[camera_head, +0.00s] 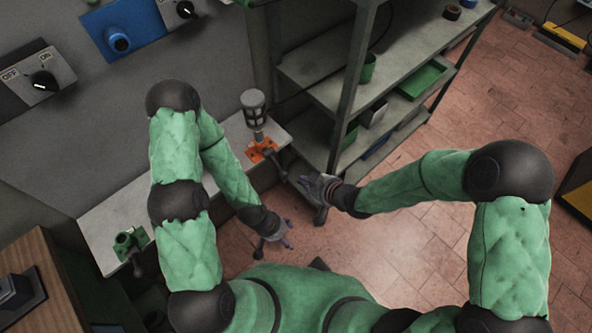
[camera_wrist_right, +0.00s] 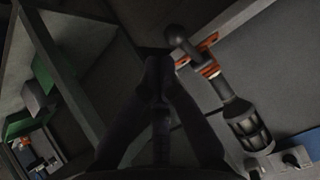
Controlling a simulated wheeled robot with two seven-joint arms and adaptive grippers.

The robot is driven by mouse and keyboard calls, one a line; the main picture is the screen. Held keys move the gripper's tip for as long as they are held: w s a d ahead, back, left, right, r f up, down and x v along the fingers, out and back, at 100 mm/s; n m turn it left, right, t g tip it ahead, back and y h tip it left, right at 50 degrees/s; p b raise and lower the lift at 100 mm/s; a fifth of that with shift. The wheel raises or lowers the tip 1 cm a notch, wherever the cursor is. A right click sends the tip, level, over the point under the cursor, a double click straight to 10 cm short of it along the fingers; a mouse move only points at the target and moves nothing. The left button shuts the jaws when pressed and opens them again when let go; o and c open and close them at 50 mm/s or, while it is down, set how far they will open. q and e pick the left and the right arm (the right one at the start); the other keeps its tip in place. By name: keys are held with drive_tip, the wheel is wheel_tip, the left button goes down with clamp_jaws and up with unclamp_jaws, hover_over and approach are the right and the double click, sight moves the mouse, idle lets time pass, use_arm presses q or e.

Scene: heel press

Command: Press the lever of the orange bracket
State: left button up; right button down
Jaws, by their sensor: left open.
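The orange bracket (camera_head: 262,149) sits on the grey bench near its right end, and also shows in the right wrist view (camera_wrist_right: 208,68). Its dark lever (camera_head: 279,168) sticks out past the bench edge toward my right gripper; its rounded end (camera_wrist_right: 175,34) shows in the wrist view. My right gripper (camera_head: 306,182) is just right of and below the lever, seemingly apart from it. In the wrist view its fingertips (camera_wrist_right: 159,64) are together with nothing visible between them, close to the lever end. My left gripper (camera_head: 288,235) is open and empty, lower, over the floor.
A caged dark cylinder (camera_head: 254,104) stands just behind the orange bracket. A green bracket (camera_head: 130,241) sits at the bench's near left end. A grey shelf unit (camera_head: 345,95) with green bins stands close to the right of the bench.

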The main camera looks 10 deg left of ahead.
drive_tip(key=shift+s+d+f, duration=0.2)
drive_tip(key=shift+s+d, duration=0.2)
drive_tip(key=shift+d, duration=0.2)
drive_tip(key=shift+s+d+f, duration=0.25)
drive_tip(key=shift+s+d, duration=0.1)
drive_tip(key=shift+d, duration=0.3)
drive_tip(key=shift+s+d+f, duration=0.2)
drive_tip(key=shift+s+d, duration=0.2)
drive_tip(key=shift+d, duration=0.2)
drive_tip(key=s+d+f+m+g+h, duration=0.2)
drive_tip(key=s+d+f+m, duration=0.3)
drive_tip(key=f, duration=0.2)
drive_tip(key=s+d+f+m+g+h, duration=0.2)
drive_tip(key=s+d+f+m, duration=0.3)
drive_tip(key=f, duration=0.3)
drive_tip(key=shift+s+d+m+g, duration=0.3)
drive_tip(key=shift+d+m+g, duration=0.1)
drive_tip(key=shift+d+g, duration=0.3)
